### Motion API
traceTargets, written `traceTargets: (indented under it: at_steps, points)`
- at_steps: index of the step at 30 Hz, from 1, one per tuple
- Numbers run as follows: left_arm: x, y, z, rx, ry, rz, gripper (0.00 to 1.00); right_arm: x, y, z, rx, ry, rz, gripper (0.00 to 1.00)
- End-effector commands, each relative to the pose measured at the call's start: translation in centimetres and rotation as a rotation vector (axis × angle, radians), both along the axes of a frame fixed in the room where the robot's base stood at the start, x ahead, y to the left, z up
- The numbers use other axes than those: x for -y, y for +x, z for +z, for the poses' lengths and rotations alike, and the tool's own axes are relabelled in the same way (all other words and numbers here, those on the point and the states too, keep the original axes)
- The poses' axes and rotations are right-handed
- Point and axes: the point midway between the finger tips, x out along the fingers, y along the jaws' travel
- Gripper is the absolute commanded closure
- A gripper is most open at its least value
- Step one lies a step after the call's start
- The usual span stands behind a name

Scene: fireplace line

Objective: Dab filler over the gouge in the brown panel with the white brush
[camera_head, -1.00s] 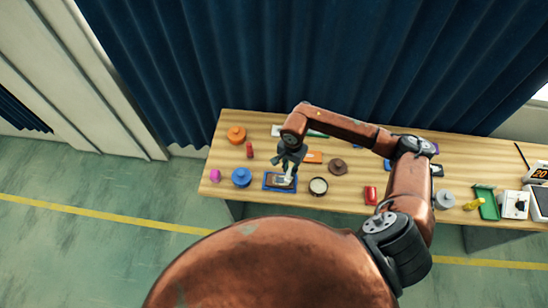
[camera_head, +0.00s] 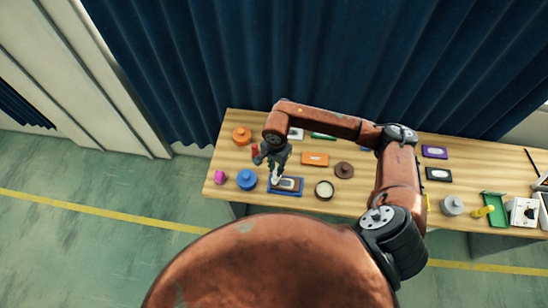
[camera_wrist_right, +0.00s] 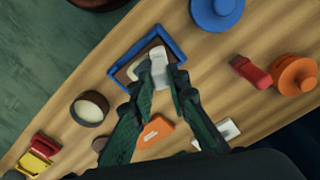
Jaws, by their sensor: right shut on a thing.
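The brown panel (camera_head: 297,184) lies in a blue frame (camera_head: 288,194) near the table's front edge. A pale patch (camera_wrist_right: 142,66) shows on the panel (camera_wrist_right: 124,75) in the right wrist view; I cannot make out the gouge itself. My right gripper (camera_head: 275,170) is shut on the white brush (camera_wrist_right: 159,70), which is over the panel beside the pale patch. Whether its tip touches the panel I cannot tell. A round dark pot with cream contents (camera_head: 324,189) stands right of the frame. My left gripper is not in view.
A blue round container (camera_head: 246,180) stands close left of the frame. An orange block (camera_head: 315,159) and a brown round piece (camera_head: 344,170) lie behind. A red item (camera_wrist_right: 251,72) and an orange round container (camera_wrist_right: 297,76) are farther off.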

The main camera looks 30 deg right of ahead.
Motion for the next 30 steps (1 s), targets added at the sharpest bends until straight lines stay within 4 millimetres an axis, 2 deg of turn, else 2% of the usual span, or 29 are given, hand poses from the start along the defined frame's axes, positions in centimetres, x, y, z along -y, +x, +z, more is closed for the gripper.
traceTargets:
  at_steps: [1, 18, 23, 30]
  points:
    - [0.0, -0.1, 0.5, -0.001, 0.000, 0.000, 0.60, 0.2, 0.1, 1.5, 0.007, 0.000, -0.002, 1.00]
    - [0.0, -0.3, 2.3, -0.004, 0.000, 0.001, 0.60, 0.5, 0.0, 6.4, 0.006, 0.000, -0.008, 1.00]
    - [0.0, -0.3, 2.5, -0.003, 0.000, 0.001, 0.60, 0.4, 0.0, 7.1, 0.005, -0.001, -0.009, 1.00]
    - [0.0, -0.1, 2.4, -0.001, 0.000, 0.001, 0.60, 0.4, 0.0, 7.1, 0.004, 0.000, -0.008, 1.00]
